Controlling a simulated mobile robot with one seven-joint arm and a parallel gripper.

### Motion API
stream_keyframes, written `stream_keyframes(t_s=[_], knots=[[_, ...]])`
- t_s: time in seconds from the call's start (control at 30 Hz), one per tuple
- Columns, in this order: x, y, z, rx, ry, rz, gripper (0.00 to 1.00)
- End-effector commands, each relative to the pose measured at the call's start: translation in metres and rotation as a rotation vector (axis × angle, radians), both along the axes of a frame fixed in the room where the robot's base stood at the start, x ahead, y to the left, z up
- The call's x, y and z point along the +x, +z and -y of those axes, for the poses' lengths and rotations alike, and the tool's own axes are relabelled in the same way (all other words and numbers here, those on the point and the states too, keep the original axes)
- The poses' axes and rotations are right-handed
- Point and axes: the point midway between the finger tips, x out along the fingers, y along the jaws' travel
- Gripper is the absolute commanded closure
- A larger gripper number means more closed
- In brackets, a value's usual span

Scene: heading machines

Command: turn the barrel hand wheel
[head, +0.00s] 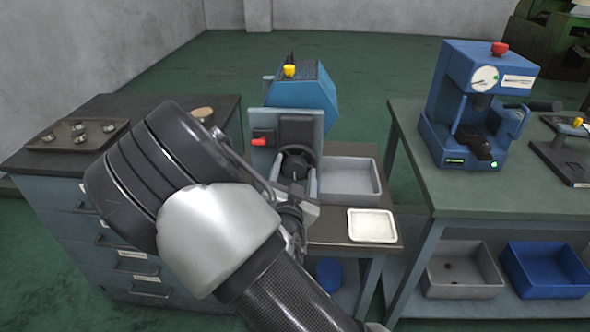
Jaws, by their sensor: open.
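The blue and grey heading machine (318,92) stands on the bench in the middle of the head view. A dark round part on its front, which looks like the barrel hand wheel (298,155), is partly covered by my gripper (303,186). My arm comes up from the bottom, and its dark and silver links fill the left middle of the view. My gripper is small and dark in front of the wheel, with its jaws open. Its fingertips are hard to make out, and I cannot tell whether they touch the wheel.
A grey tray (352,193) and a white tray (372,226) lie right of the machine. A drawer cabinet (70,205) with a parts tray (47,142) stands left. A green-topped bench (480,198) with a blue press (487,70) stands right. Open floor lies behind.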

Motion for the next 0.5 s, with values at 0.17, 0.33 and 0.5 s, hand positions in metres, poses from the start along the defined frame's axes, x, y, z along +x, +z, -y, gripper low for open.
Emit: stream_keyframes(t_s=[0.17, 0.33, 0.5], knots=[[0.0077, -0.0003, 0.0004, 0.000, 0.000, -0.001, 0.35], [0.0078, -0.0002, 0.0003, 0.000, 0.000, -0.001, 0.35], [0.0077, -0.0001, 0.0002, 0.000, 0.000, -0.001, 0.55]])
